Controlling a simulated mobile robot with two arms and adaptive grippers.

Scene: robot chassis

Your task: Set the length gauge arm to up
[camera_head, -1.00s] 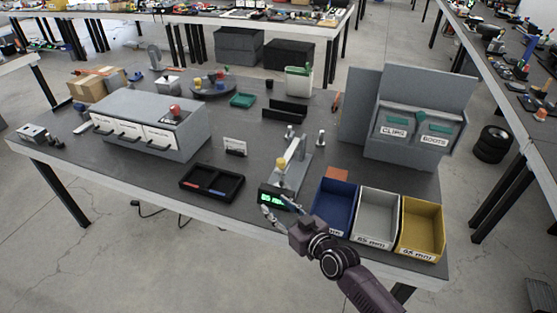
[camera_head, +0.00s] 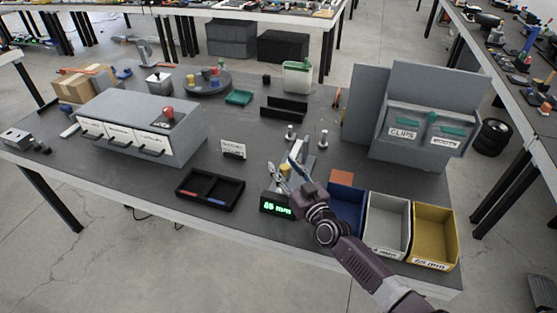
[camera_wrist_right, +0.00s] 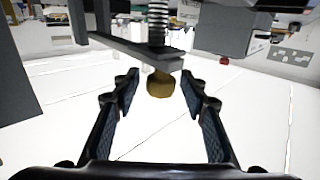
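The length gauge stands at the front middle of the table, with a green-lit display (camera_head: 277,205) that reads 65 mm. Its grey arm (camera_wrist_right: 130,50) crosses the right wrist view, with a spring above it and a brass-yellow knob (camera_wrist_right: 160,84) hanging below. My right gripper (camera_head: 285,168) is over the gauge and hides much of it in the head view. In the right wrist view, its two dark fingers (camera_wrist_right: 160,90) are open on either side of the knob, with gaps visible. My left gripper is not in view.
Blue (camera_head: 346,207), grey (camera_head: 387,222) and yellow (camera_head: 434,235) bins stand right of the gauge, close to my right arm. A black divided tray (camera_head: 210,188) lies to the left. A grey drawer unit (camera_head: 145,120) stands farther left.

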